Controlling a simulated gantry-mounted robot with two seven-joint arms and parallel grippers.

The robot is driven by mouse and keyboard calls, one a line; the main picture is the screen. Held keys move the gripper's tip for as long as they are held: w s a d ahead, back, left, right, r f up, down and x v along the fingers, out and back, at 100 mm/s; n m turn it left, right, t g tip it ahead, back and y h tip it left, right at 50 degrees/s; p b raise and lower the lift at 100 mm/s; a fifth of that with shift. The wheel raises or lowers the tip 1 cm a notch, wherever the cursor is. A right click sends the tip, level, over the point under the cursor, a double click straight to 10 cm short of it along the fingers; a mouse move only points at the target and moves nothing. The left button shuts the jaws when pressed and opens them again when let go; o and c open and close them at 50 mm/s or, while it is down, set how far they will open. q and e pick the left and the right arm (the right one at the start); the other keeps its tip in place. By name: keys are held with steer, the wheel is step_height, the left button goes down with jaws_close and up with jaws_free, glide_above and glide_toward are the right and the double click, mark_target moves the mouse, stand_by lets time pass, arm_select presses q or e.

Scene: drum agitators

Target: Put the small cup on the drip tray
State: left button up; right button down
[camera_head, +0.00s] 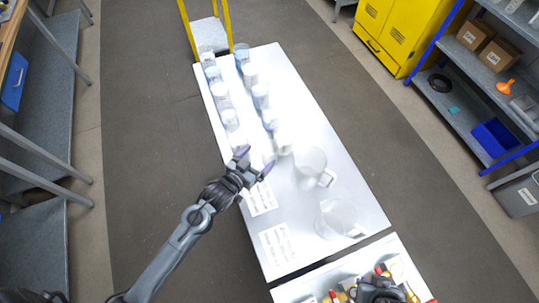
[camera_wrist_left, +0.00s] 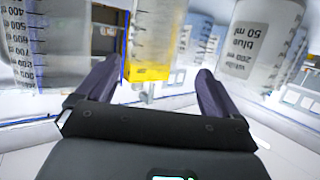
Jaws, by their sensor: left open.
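My left gripper (camera_head: 256,161) is open at the left edge of the long white table, its purple-tipped fingers toward the containers. In the left wrist view its two fingers (camera_wrist_left: 153,88) stand apart. A clear graduated container with yellow at its bottom (camera_wrist_left: 148,72) shows ahead between them; I see no grip on it. I cannot tell which is the small cup, and I cannot make out the drip tray. A dark shape at the bottom of the head view may be my right gripper.
Two rows of pale containers (camera_head: 261,96) fill the table's far half. Two clear jugs with handles (camera_head: 310,165) (camera_head: 337,217) stand nearer, right of my left gripper. Printed sheets (camera_head: 276,245) lie near the left edge. A second table (camera_head: 402,258) holds red and yellow items.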

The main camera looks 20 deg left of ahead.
mark_target(274, 144)
arm_select(q)
steer(key=shift+d+x, duration=0.2)
steer(key=shift+x, duration=1.35)
steer(key=shift+d+x, duration=0.25)
steer(key=shift+x, duration=1.3)
steer(key=shift+r, duration=0.1)
steer(key=c, duration=1.1)
steer(key=shift+r, duration=0.1)
